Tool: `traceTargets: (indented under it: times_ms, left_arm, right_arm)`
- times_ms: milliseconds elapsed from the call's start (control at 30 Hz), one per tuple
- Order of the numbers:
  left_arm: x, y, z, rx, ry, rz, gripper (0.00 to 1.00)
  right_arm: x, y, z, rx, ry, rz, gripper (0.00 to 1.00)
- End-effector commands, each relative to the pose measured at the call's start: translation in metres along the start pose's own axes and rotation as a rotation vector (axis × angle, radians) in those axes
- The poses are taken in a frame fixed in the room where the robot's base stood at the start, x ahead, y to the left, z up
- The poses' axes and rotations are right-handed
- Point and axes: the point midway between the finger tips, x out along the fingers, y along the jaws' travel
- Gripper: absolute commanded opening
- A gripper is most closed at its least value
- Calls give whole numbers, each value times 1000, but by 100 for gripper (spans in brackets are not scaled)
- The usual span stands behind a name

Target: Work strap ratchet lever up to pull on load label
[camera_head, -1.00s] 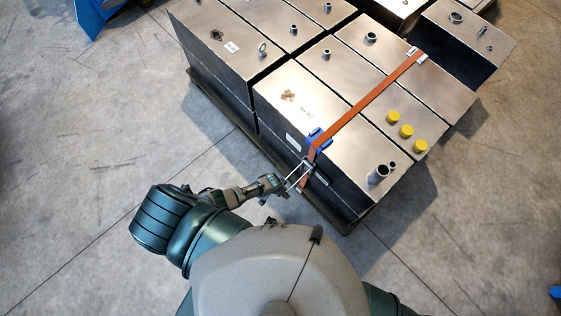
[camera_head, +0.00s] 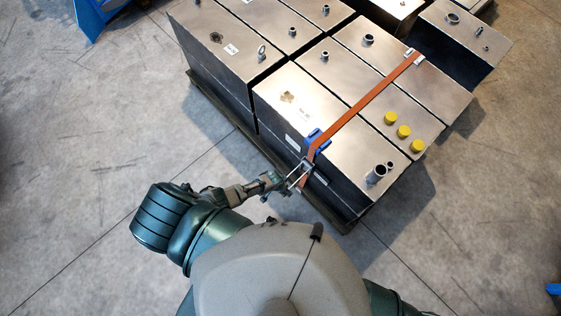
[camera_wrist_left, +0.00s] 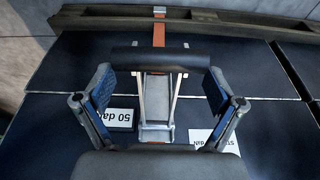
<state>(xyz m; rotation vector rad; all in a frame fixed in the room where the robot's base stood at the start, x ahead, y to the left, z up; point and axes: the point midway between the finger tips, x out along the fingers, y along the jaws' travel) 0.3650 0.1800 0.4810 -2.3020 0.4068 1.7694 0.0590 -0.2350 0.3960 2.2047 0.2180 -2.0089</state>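The orange strap (camera_head: 365,102) runs over the steel tanks and down the near side through a blue corner guard (camera_head: 317,142). The metal ratchet lever (camera_head: 297,178) sticks out from that side. In the left wrist view its black grip bar (camera_wrist_left: 160,61) lies crosswise between my left fingers, above the metal ratchet frame (camera_wrist_left: 157,105). My left gripper (camera_wrist_left: 159,80) is open, with its blue-padded fingers at the bar's two ends; contact is unclear. A white label reading "50 daN" (camera_wrist_left: 119,118) is left of the ratchet; another label (camera_wrist_left: 203,137) is partly hidden. My right gripper is not in view.
The tanks stand on a wooden pallet (camera_wrist_left: 230,17). Yellow caps (camera_head: 403,131) and a pipe stub (camera_head: 376,174) rise from the tank tops. A blue object (camera_head: 92,16) is at the top left. The concrete floor at left is clear.

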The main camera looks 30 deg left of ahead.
Motion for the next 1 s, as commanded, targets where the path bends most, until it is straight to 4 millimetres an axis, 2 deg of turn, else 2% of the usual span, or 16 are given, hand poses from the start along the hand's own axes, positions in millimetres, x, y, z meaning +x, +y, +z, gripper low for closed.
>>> traceTargets:
  times_ms: [333, 467, 667, 1000]
  left_arm:
    - [2, 0, 9, 0, -16, -1, 100]
    - [-3, 0, 9, 0, -17, 0, 100]
    - [-28, 0, 9, 1, -15, 0, 100]
    - [-90, 0, 7, 2, -15, -1, 100]
  right_arm:
    - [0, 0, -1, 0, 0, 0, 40]
    - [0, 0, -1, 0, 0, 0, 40]
    - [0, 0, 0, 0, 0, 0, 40]
    - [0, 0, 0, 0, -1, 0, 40]
